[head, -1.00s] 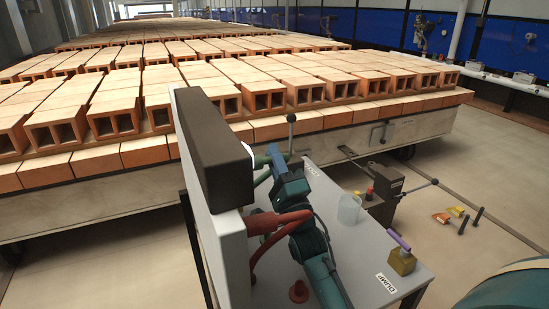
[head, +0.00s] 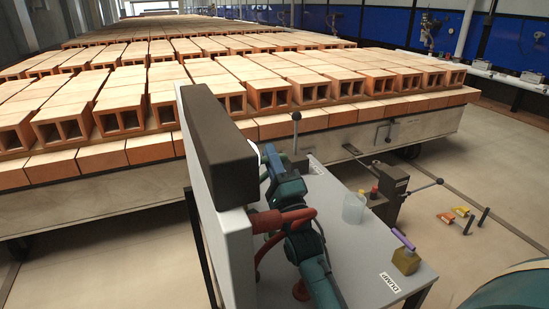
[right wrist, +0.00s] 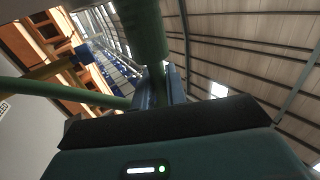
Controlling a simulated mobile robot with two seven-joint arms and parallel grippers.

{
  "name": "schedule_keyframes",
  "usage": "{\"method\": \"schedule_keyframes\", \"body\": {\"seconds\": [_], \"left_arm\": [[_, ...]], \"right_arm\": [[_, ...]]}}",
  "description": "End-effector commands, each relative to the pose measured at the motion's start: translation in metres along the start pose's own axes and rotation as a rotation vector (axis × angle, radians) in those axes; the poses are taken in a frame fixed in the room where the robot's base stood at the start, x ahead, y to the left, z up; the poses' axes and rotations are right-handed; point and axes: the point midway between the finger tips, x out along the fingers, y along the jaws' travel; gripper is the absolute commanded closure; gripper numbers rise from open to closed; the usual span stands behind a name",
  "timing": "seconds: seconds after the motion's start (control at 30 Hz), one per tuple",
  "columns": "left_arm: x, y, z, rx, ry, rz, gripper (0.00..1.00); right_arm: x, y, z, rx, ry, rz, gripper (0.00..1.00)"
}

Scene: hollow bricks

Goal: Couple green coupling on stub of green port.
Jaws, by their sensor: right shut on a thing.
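My right gripper (head: 270,158) is at the right face of the upright panel (head: 213,225), close to its top. In the right wrist view its fingers (right wrist: 158,88) are shut on a green cylinder, the green coupling (right wrist: 142,30). A green hose (right wrist: 60,94) runs in from the left there. In the head view a pale ring (head: 254,152) on the panel shows beside the gripper, where the green port seems to be. The gripper and panel hide most of the coupling and stub, so I cannot tell whether they touch. My left gripper is not in view.
Hollow bricks (head: 120,118) fill the long cart behind.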

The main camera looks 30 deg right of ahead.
Motion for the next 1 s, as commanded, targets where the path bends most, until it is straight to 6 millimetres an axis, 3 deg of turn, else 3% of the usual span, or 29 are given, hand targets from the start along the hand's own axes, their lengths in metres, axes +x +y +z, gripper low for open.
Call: {"method": "schedule_keyframes", "body": {"seconds": [1.0], "left_arm": [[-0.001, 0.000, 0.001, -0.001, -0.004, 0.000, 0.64]], "right_arm": [[0.001, -0.001, 0.026, 0.004, 0.001, -0.002, 1.00]]}}
